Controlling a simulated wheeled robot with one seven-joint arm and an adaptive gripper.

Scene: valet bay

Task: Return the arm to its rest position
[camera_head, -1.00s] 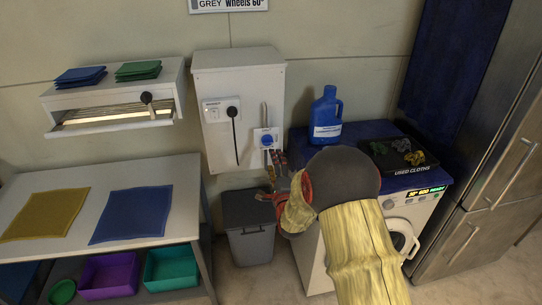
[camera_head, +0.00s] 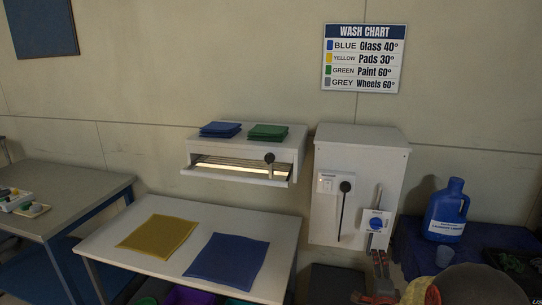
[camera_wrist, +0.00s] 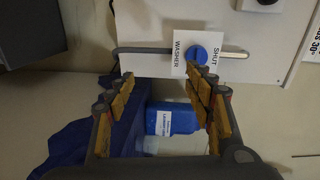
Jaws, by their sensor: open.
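My gripper (camera_head: 369,280) is low at the right of the head view, below the washer valve, partly cut off by the lower edge. In the wrist view its two yellow-padded fingers (camera_wrist: 160,82) are spread apart with nothing between the tips. The blue valve knob (camera_head: 376,224) with its grey lever is on the white wall cabinet (camera_head: 345,160); the lever stands upright in the head view. The knob also shows past the fingertips in the wrist view (camera_wrist: 201,53), on a label reading WASHER and SHUT. My forearm is mostly out of view.
A blue detergent jug (camera_head: 446,212) and a small cup (camera_head: 444,256) stand on the blue-topped washer at right. A table (camera_head: 115,240) holds yellow (camera_head: 158,236) and blue (camera_head: 227,261) cloths. A shelf unit (camera_head: 290,140) bears folded cloths. A wash chart (camera_head: 363,58) hangs above.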

